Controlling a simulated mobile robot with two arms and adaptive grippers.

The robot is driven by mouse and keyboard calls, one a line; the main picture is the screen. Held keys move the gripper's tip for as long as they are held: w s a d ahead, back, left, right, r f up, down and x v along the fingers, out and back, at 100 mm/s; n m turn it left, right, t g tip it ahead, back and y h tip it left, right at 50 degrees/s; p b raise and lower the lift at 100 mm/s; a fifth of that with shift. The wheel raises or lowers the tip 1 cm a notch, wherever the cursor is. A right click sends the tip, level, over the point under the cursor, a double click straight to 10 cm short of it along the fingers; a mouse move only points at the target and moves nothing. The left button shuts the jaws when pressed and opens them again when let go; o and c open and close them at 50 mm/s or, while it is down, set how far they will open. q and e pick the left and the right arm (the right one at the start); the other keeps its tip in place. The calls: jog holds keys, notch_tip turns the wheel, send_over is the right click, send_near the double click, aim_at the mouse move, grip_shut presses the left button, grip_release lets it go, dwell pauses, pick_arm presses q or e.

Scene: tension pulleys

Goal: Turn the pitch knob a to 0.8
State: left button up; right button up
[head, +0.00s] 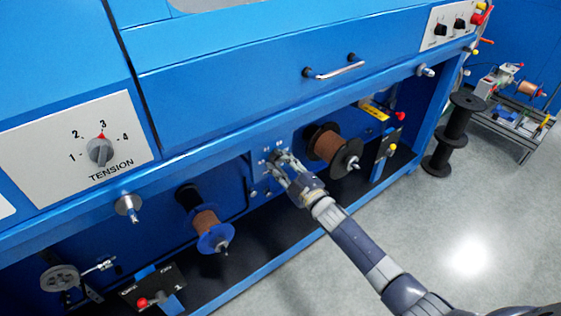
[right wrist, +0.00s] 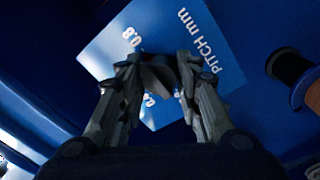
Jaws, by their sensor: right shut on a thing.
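The pitch knob (right wrist: 158,75) shows dark and partly hidden between my right gripper's fingers in the right wrist view. It sits on a light blue plate (right wrist: 195,40) marked "PITCH mm", with "0.8" legible and another number partly covered. My right gripper (right wrist: 155,72) is shut on the knob. In the head view the right gripper (head: 276,158) reaches the small plate (head: 258,170) on the blue panel below the drawer. The knob's pointer direction cannot be told. My left gripper is not in view.
A copper spool (head: 328,147) stands right of the plate, and another with a blue flange (head: 210,230) lower left. The blue machine rail (head: 240,140) runs above the gripper. A tension knob (head: 99,151) is at far left.

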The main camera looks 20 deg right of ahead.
dwell(0.4)
jog(key=o, duration=1)
jog(key=shift+o, duration=0.2)
jog(key=shift+s, duration=0.1)
jog(key=v, duration=1.1)
jog(key=shift+s, duration=0.4)
jog(key=shift+d+f, duration=0.15)
